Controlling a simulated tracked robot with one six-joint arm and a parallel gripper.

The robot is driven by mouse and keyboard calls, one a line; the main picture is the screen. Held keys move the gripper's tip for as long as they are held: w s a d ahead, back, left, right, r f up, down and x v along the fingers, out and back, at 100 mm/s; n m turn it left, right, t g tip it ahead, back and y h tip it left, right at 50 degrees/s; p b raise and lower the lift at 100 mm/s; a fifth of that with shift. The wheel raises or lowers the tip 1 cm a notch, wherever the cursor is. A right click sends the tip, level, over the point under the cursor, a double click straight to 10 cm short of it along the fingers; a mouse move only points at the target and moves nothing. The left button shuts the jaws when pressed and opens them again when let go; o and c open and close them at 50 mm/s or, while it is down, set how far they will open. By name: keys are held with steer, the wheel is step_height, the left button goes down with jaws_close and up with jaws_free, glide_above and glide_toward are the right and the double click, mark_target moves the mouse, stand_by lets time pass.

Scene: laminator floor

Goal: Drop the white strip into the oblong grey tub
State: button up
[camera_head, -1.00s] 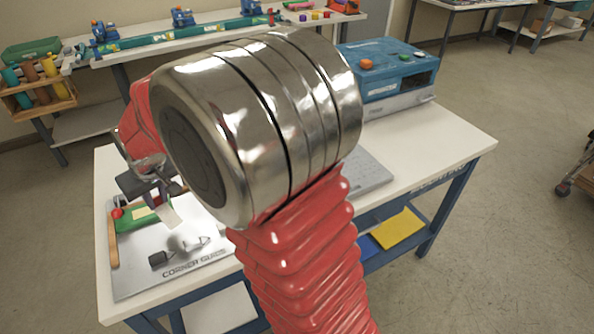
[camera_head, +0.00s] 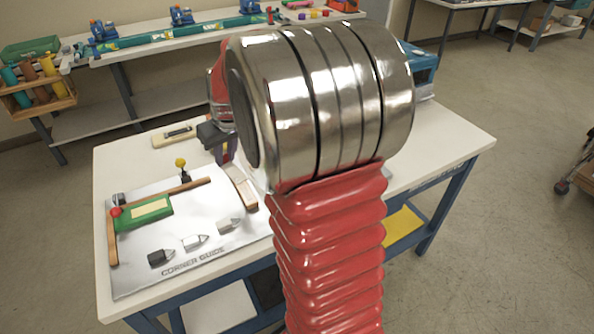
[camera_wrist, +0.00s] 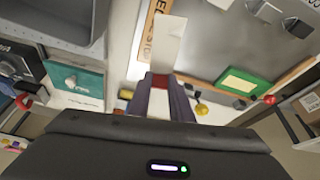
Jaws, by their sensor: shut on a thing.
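The white strip (camera_wrist: 166,40) is held in my gripper (camera_wrist: 160,82) in the wrist view. It sticks out past the fingertips, above part of a wooden bar marked STOP. A grey tub (camera_wrist: 98,48) shows in part at the upper left of the wrist view, to the left of the strip and apart from it. In the head view my gripper (camera_head: 221,148) is over the table behind the corner guide board, partly hidden by my arm. I cannot make out the strip or the tub there.
The corner guide board (camera_head: 205,200) carries a green block (camera_head: 145,213), wooden bars and several small grey pieces. A teal box (camera_wrist: 75,82) lies below the tub in the wrist view. A blue machine (camera_head: 425,70) stands at the table's back right, mostly hidden by my arm.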

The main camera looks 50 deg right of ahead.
steer(key=s+d+r, duration=0.2)
steer(key=s+d, duration=0.3)
steer(key=d, duration=0.3)
steer(key=s+d+r+m, duration=0.1)
steer(key=s+d+r, duration=0.1)
steer(key=s+d, duration=0.3)
steer(key=d, duration=0.4)
steer(key=shift+d+r, duration=0.15)
step_height(320, 180, down, 6)
steer(key=o, duration=1)
steer(key=shift+c, duration=0.2)
steer(key=v, duration=1.3)
steer(key=shift+s+a+r, duration=0.25)
